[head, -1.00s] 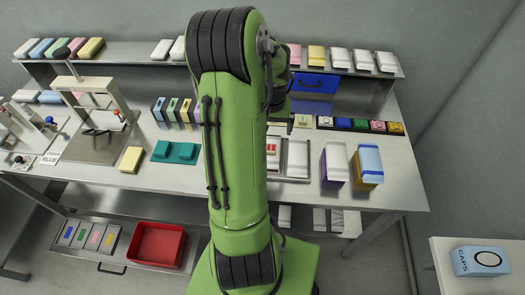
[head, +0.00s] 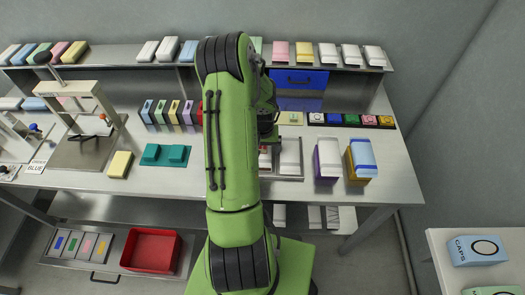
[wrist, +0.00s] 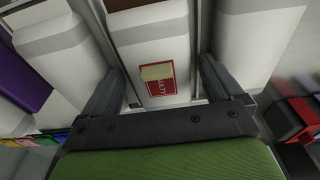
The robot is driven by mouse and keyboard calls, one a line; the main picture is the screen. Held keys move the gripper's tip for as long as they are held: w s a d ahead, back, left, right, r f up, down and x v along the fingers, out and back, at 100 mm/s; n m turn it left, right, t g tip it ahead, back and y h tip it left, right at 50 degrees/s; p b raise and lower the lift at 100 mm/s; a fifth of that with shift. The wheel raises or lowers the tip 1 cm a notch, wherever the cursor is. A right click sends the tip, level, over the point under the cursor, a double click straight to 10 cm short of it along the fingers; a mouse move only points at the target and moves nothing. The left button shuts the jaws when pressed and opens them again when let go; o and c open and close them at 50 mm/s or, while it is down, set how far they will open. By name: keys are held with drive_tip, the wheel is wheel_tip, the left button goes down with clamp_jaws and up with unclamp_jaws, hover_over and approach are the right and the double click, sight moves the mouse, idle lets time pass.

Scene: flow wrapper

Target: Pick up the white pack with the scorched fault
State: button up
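In the wrist view, a white pack (wrist: 148,55) with a red label (wrist: 163,80) lies between the two fingers of my gripper (wrist: 160,88). A pale yellow patch covers part of the label. A brown area shows at the top edge of the picture; I cannot tell whether it is a scorch mark. The fingers stand apart on either side of the pack, and no firm grip shows. Other white packs lie to the left (wrist: 65,50) and right (wrist: 258,40). In the head view, my arm mostly hides this pack, and one white pack (head: 290,156) shows beside it in the tray.
Small coloured blocks (head: 350,120) line the bench behind. A red bin (head: 151,250) sits below the bench.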

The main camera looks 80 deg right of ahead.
drive_tip(key=c, duration=1)
